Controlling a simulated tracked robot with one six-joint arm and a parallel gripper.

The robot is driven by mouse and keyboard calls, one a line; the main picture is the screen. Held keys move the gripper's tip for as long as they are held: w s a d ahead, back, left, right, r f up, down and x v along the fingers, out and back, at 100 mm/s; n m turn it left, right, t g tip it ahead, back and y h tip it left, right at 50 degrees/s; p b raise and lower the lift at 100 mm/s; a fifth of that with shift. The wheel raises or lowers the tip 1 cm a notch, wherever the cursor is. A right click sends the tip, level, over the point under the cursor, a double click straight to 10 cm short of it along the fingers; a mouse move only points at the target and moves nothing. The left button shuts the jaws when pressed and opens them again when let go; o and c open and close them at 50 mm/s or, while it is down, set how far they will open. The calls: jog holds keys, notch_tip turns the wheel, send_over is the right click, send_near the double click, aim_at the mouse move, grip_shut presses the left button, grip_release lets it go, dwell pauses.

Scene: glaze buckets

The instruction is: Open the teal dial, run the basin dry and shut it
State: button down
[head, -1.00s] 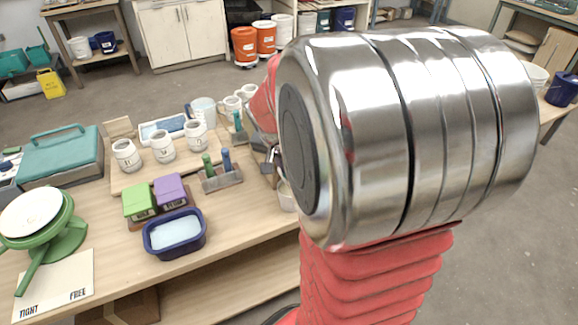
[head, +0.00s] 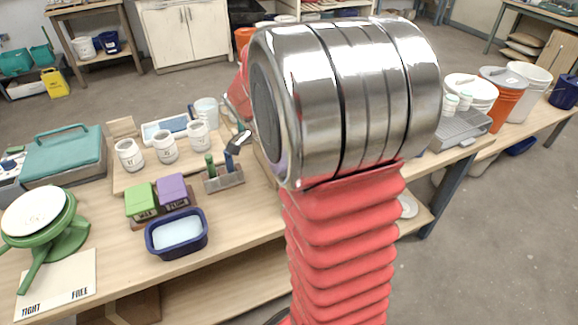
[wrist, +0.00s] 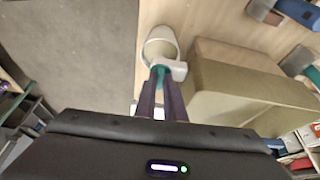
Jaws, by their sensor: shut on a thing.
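In the wrist view, my gripper (wrist: 160,84) points at the teal dial (wrist: 158,70), and its narrow dark fingers are closed on it. Only a small part of the dial shows between and beyond the fingers. A pale fitting (wrist: 179,70) sits right beside the dial. A white, round, cup-like vessel (wrist: 160,42) lies just beyond it. A large tan box-like body (wrist: 235,75), perhaps the basin, stands to the right; I cannot see into it or tell its level. In the head view my arm hides the dial.
A navy tub (head: 177,252) with pale blue contents stands at the bench's front edge. Behind it are green (head: 142,203) and purple (head: 172,188) blocks, white jars (head: 165,147) and a tool holder (head: 223,180). A green turntable stand (head: 62,235) is at left. Buckets stand at right.

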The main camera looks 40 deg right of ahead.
jog(key=shift+d+m, duration=0.1)
jog(key=shift+m, duration=0.3)
jog(key=c, duration=1.8)
grip_release()
jog(key=shift+c, duration=0.2)
jog(key=v, duration=1.3)
jog(key=shift+w+r, duration=0.25)
jog(key=shift+r, duration=0.1)
